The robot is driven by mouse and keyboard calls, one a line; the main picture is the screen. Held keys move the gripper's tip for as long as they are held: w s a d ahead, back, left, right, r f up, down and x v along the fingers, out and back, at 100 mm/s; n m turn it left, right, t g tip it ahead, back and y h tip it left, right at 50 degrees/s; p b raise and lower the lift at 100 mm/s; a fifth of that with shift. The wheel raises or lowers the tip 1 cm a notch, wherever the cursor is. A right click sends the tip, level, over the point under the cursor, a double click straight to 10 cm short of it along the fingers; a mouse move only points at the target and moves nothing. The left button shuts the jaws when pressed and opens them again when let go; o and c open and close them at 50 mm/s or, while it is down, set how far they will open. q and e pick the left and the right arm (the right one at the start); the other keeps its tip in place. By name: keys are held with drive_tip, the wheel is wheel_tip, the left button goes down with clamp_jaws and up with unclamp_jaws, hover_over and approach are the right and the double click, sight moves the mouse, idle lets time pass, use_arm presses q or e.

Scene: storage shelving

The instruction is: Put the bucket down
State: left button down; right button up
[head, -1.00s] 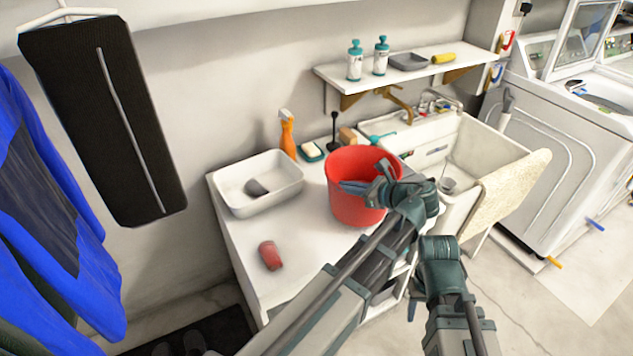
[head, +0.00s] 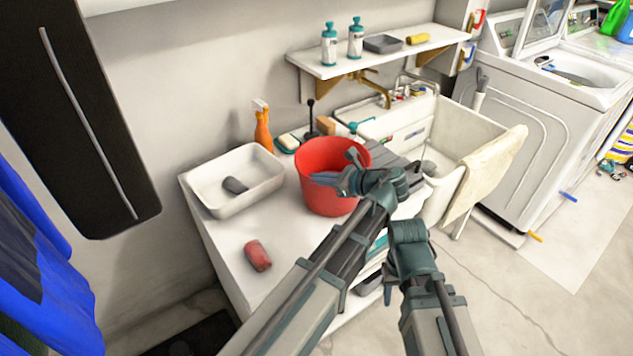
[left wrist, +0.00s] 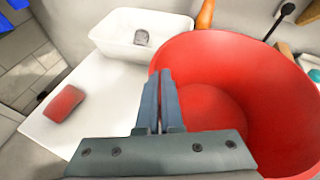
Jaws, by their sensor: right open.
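The red bucket (head: 322,200) stands upright at the right part of the white table; whether its base fully touches the top is hard to tell. My left gripper (head: 335,178) is at its near rim, fingers close together on the wall. In the left wrist view the bucket (left wrist: 265,90) fills the right side, and the fingers (left wrist: 165,95) overlap its left edge, hiding where they meet it. My right gripper (head: 400,280) is open and empty, low in front of the table, partly hidden by its own arm.
The white table (head: 222,245) holds a white basin (head: 205,200), a red block-like item (head: 257,255) and an orange spray bottle (head: 263,130). Its front left is mostly clear. A sink (head: 460,135) with a towel (head: 485,175) stands right. A shelf (head: 375,55) hangs above.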

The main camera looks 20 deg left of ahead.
use_arm(q)
drive_tip(key=c, duration=1.5)
unclamp_jaws()
drive_tip(key=shift+f, duration=0.2)
drive_tip(key=o, duration=0.4)
drive_tip(key=shift+r, duration=0.1)
use_arm(e)
drive_tip(key=shift+f, duration=0.1)
